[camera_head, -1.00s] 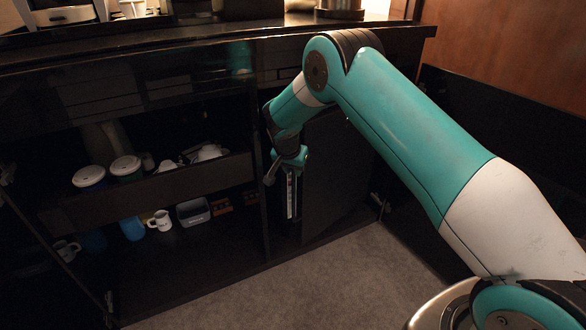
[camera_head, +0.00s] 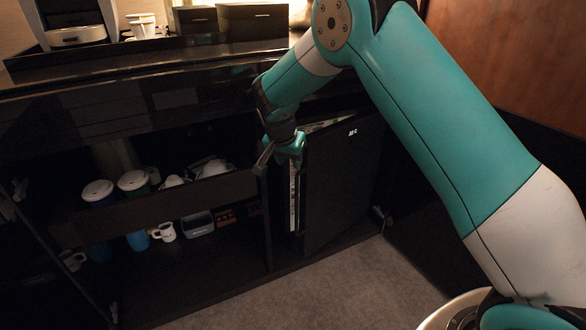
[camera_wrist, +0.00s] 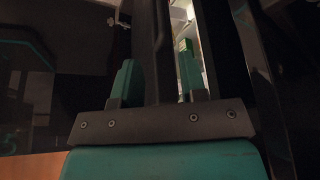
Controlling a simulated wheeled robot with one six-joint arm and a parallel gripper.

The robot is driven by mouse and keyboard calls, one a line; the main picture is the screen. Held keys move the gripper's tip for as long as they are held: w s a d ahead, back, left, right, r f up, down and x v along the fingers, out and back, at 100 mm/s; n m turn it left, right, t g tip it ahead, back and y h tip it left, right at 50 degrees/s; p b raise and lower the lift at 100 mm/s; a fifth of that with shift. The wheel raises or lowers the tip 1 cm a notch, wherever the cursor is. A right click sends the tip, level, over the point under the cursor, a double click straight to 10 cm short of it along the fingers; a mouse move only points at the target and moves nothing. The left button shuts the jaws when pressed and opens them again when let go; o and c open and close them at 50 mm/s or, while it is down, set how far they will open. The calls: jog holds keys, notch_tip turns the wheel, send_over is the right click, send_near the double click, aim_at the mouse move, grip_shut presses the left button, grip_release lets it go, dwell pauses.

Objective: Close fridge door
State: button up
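The fridge door (camera_head: 345,185) is a dark panel with a small white mark near its top, right of the cabinet shelves. It stands partly open: a narrow lit gap (camera_head: 294,195) with pale contents shows along its left side. My gripper (camera_head: 277,155) is at the upper left of the door, by this gap. In the wrist view its two teal fingers (camera_wrist: 158,80) are spread apart, with a dark upright bar (camera_wrist: 155,40) between them. I cannot tell whether this bar is the door's edge or whether the fingers touch it. The lit interior shows beyond the right finger.
The open cabinet on the left holds lidded cups (camera_head: 134,181), mugs (camera_head: 164,232) and a grey bin (camera_head: 197,224). The dark counter (camera_head: 150,65) runs above. Carpet (camera_head: 300,290) in front is clear. A dark wall stands at the right.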

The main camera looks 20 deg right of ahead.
jog(key=shift+v, duration=2)
